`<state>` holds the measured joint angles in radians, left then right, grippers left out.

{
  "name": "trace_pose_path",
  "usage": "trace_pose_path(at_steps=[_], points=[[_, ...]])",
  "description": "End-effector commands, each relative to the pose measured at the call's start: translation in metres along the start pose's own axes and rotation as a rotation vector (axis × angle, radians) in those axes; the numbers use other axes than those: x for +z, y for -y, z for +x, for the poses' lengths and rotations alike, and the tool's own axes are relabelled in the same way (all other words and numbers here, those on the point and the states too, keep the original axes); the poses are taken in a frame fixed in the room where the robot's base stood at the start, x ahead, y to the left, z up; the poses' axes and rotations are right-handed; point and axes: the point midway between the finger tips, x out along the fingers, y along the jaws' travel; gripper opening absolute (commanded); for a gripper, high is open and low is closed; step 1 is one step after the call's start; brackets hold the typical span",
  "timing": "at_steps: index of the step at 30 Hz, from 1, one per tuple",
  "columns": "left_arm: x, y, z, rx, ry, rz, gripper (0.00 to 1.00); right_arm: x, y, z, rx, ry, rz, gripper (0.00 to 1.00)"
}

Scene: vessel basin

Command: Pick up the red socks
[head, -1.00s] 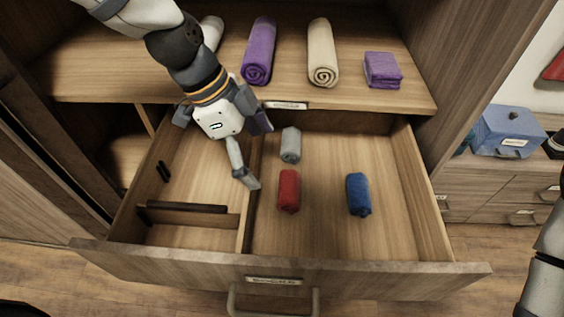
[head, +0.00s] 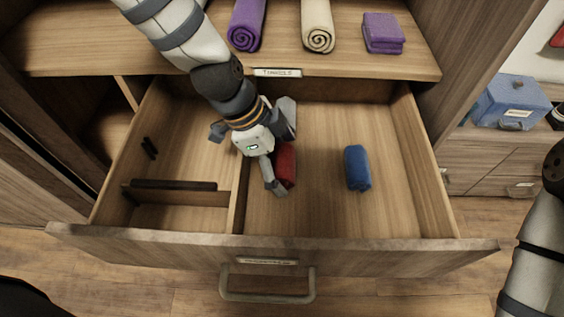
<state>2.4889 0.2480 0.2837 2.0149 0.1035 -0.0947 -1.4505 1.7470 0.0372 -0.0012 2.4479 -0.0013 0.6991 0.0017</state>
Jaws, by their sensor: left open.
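The red socks (head: 287,165) lie as a small roll in the right compartment of the open drawer, just right of its divider. My left gripper (head: 280,165) is open and reaches down over them from the upper left. One finger is in front of their left side and hides part of them. I cannot tell whether the finger touches them. The other finger is near their upper right. My right arm shows at the right edge, but its gripper is out of view.
A blue roll (head: 357,168) lies to the right in the same compartment. A grey roll (head: 284,108) is mostly hidden behind my left gripper. The drawer front (head: 400,255) and divider (head: 239,195) stand as raised walls. Rolled towels lie on the shelf (head: 350,62) above.

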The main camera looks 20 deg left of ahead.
Motion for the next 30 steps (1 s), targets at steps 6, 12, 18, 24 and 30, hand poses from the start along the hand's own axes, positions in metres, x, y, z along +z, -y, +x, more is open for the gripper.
trace_pose_path(at_steps=[6,12,18,24,30], points=[[0.0,0.0,-0.001,-0.001,0.0,0.0,0.6,0.0,0.0,-0.001,0.0,-0.002,0.0,0.28],[0.0,0.0,-0.001,0.0,0.0,0.0,0.5,0.0,0.0,-0.001,0.0,-0.002,0.0,0.28],[-0.001,0.0,-0.003,-0.001,0.0,0.0,0.5,-0.001,0.0,-0.001,0.0,-0.003,0.0,0.28],[-0.015,0.002,-0.035,-0.01,-0.002,0.003,0.5,-0.005,0.0,-0.012,-0.001,-0.03,0.0,0.28],[-0.042,0.002,-0.101,-0.018,-0.005,0.006,0.5,-0.016,0.001,-0.031,-0.004,-0.085,0.001,0.28]])
